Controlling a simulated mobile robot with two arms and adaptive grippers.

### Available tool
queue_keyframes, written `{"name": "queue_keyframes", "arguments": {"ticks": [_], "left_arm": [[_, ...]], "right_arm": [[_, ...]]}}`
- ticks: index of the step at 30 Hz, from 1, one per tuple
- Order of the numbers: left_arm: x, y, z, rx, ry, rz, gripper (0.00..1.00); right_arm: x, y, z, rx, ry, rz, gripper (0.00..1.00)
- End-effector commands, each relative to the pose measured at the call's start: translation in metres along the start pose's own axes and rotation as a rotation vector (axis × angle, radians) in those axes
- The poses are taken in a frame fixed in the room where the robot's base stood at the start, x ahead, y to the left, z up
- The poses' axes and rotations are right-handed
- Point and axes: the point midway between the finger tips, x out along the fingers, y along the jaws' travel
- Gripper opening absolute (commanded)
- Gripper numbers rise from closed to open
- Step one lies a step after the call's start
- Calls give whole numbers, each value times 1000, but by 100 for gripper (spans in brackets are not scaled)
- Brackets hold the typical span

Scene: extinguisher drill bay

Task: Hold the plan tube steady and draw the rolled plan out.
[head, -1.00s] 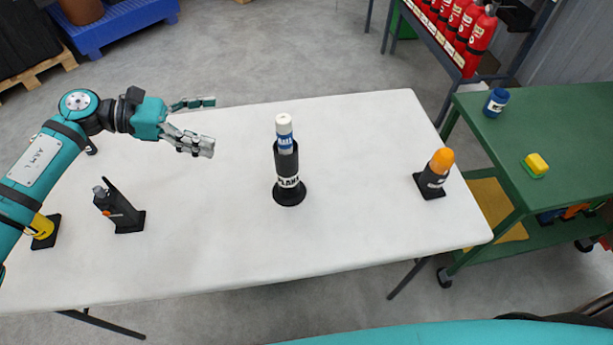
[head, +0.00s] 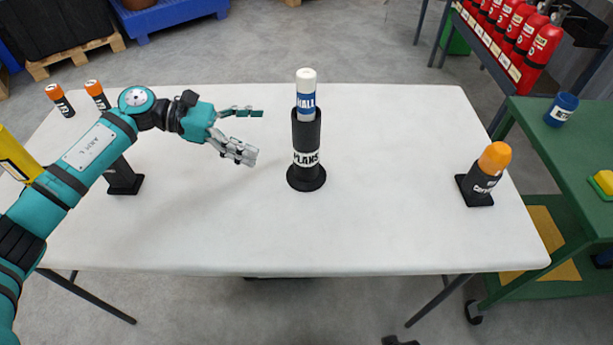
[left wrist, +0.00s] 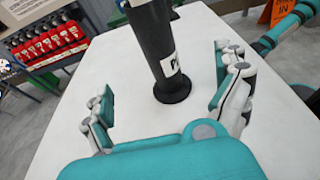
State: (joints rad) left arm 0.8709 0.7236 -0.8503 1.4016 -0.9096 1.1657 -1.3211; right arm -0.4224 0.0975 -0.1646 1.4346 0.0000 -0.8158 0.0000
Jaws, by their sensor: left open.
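The black plan tube (head: 306,140), lettered "PLANS", stands upright on a round foot near the middle of the white table. The rolled plan (head: 306,92), white with a blue band, stands up out of the tube's top. My left gripper (head: 258,136) is open and empty, a short way left of the tube and apart from it. My right gripper is not in view.
A dark holder with an orange-capped item (head: 482,178) stands at the table's right. Another dark holder (head: 123,178) stands behind my left arm. Two orange-capped cylinders (head: 60,100) are at the back left. A green cart (head: 560,165) is right. Table around the tube is clear.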

Motion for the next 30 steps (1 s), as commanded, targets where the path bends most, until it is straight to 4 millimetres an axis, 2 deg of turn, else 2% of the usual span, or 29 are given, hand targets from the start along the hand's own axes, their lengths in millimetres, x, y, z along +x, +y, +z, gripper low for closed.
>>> {"name": "queue_keyframes", "arguments": {"ticks": [1, 4, 9, 16, 29, 30], "left_arm": [[9, 0, -29, 0, 0, 0, 100], [15, 0, -48, 1, 0, 0, 100], [20, 0, -65, 1, 0, 0, 100], [27, 0, -68, 0, -1, -1, 100], [81, 0, -66, -1, -1, -2, 100], [86, 0, -68, 0, -1, -2, 100]], "right_arm": [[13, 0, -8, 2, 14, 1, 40], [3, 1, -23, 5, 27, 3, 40], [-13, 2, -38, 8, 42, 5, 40], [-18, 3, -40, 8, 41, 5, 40], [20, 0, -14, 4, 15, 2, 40], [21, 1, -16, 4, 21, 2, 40]]}}
